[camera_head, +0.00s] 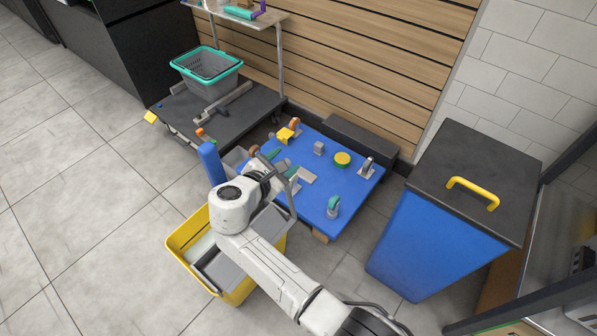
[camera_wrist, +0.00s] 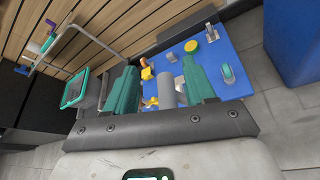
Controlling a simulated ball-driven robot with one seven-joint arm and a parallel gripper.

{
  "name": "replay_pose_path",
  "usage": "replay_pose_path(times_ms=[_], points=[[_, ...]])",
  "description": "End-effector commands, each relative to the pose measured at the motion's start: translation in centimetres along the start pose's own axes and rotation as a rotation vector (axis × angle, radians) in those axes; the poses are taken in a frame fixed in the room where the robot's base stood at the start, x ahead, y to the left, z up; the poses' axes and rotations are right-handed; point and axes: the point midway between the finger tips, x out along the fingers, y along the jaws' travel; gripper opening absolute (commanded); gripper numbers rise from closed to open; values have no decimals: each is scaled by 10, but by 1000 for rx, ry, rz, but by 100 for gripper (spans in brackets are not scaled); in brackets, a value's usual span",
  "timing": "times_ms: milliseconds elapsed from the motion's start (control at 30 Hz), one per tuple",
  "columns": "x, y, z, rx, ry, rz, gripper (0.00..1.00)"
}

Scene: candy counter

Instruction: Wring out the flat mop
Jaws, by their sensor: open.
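The yellow bucket (camera_head: 237,296) stands on the floor, partly hidden by my arm. Grey flat parts (camera_head: 222,268) show inside it, and a blue upright piece (camera_head: 211,162) rises behind it. I cannot tell which part is the flat mop. My gripper (camera_head: 283,162) is open, over the near left part of the blue board (camera_head: 318,211). In the wrist view, my gripper (camera_wrist: 160,72) has its teal fingers spread. A grey cylinder (camera_wrist: 166,90) shows between them; I cannot tell whether it is touched.
On the board are a yellow-green round piece (camera_head: 342,159), a teal-topped piece (camera_head: 333,207) and grey clips. A blue bin (camera_head: 425,246) with a dark lid stands right. A grey basket (camera_head: 209,77) sits on a dark low platform (camera_head: 250,112) at back left. Left floor is clear.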

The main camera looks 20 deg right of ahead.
Motion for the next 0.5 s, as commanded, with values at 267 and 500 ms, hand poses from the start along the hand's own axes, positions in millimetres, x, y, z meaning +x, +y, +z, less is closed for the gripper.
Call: replay_pose_path(times_ms=[267, 500], points=[[-38, -16, 38, 0, 2, -1, 55], [-71, -42, 60, -1, 2, 1, 55]])
